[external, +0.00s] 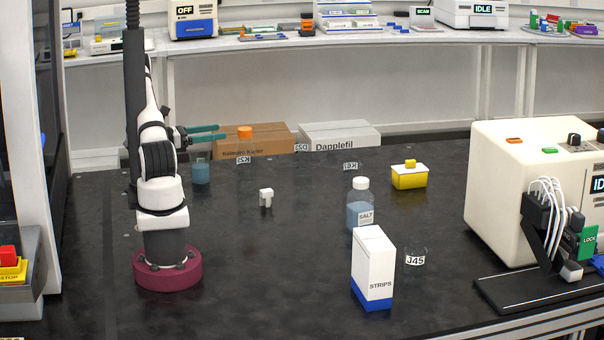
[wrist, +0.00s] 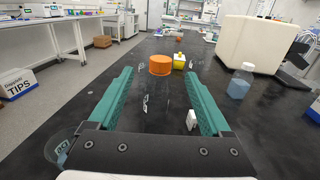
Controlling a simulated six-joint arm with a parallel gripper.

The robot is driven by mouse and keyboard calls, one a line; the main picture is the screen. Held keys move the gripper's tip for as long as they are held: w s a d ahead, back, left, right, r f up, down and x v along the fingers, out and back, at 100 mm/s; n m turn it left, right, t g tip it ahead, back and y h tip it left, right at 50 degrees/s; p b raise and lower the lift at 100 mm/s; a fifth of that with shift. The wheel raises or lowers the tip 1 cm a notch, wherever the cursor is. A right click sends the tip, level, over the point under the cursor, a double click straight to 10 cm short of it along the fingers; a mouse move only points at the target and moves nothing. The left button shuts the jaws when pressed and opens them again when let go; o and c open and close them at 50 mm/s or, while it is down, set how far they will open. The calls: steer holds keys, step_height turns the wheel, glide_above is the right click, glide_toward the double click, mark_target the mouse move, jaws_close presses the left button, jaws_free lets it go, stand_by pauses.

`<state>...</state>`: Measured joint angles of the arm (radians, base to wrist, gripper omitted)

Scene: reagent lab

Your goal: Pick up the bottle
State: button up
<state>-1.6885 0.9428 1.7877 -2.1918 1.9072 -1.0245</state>
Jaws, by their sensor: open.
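The bottle (external: 360,212) is clear, with a white cap, blue contents and a SALT label. It stands upright on the black bench, behind the white STRIPS box. In the wrist view the bottle (wrist: 240,84) stands to the right, beyond and outside my right finger. My gripper (external: 222,132) is open, its teal fingers level above the bench, well to the left of the bottle in the external view. In the wrist view my gripper (wrist: 159,76) has nothing clearly held between its fingers, and an orange lid (wrist: 160,65) shows ahead of the gap.
The STRIPS box (external: 373,268) and a clear J45 beaker (external: 415,259) stand in front of the bottle. A yellow box (external: 409,177) is behind it. A small white object (external: 266,197), a blue-filled beaker (external: 201,172) and a large cream machine (external: 520,190) stand around. The mid-bench is mostly bare.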

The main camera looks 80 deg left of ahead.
steer(key=w, duration=0.4)
steer(key=w+a, duration=0.1)
steer(key=w, duration=0.3)
steer(key=w+f, duration=0.1)
steer(key=w, duration=0.3)
steer(key=shift+a, duration=0.2)
jaws_close()
